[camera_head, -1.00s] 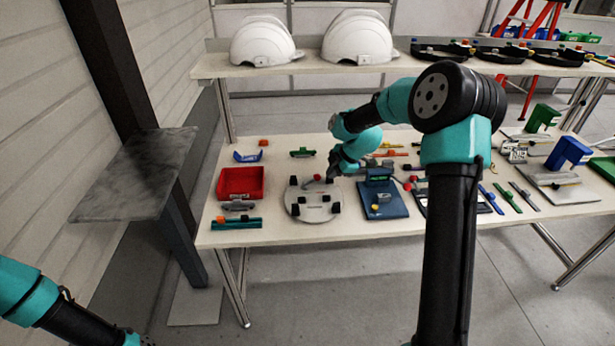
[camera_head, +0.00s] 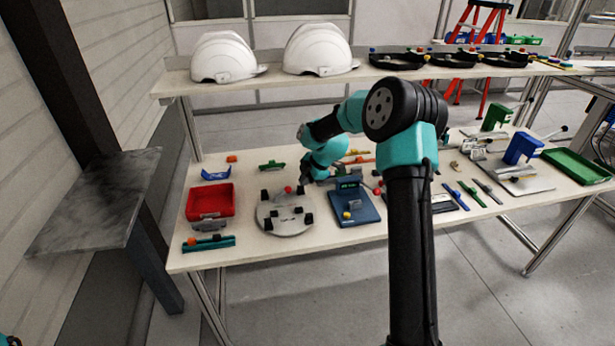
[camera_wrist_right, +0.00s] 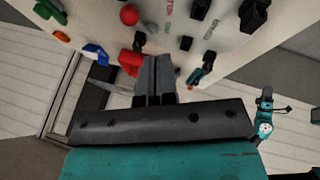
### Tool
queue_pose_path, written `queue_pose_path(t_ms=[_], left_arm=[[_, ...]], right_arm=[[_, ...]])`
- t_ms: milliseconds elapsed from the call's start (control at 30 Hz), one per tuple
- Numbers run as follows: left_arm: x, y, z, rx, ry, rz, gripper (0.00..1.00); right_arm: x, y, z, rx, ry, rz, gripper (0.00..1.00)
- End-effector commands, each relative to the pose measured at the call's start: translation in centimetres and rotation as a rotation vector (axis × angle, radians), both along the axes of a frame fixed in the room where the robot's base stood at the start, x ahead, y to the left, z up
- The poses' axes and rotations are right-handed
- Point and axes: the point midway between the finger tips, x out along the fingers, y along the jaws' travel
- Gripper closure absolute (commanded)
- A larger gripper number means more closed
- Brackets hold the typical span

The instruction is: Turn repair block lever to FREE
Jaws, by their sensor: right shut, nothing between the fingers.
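A round grey plate (camera_head: 285,222) with several black blocks lies on the table in the head view. A red ball knob (camera_head: 288,190) shows at its far edge. The wrist view shows the red ball (camera_wrist_right: 129,15) beside a small grey metal part, with red and green lettering too small to read surely. I cannot tell for certain that this is the repair block and its lever. My right gripper (camera_wrist_right: 155,75) is shut and empty; in the head view it (camera_head: 305,182) is just right of the knob, apparently apart from it. My left gripper is out of view.
A red bin (camera_head: 210,201) stands left of the plate. A blue block fixture (camera_head: 355,208) stands close on the right. Tools and clamps fill the table's right side. White helmet shells (camera_head: 321,50) sit on the shelf behind. The table's front strip is clear.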

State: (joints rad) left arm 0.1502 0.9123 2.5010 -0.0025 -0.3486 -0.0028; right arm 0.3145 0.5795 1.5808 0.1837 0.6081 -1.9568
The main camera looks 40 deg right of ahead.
Motion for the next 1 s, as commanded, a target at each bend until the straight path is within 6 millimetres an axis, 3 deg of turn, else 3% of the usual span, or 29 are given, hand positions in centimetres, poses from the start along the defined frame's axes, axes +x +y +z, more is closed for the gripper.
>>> queue_pose_path(t_ms=[367, 633, 1000], left_arm=[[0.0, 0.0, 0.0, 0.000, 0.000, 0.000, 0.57], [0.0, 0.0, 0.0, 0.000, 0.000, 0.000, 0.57], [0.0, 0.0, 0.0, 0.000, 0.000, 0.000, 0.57]], right_arm=[[2.5, 2.1, -5.8, 0.001, 0.002, 0.000, 1.00], [5.4, 1.7, -7.0, 0.000, -0.001, 0.000, 1.00], [6.0, 1.7, -7.2, 0.000, -0.001, -0.001, 1.00]])
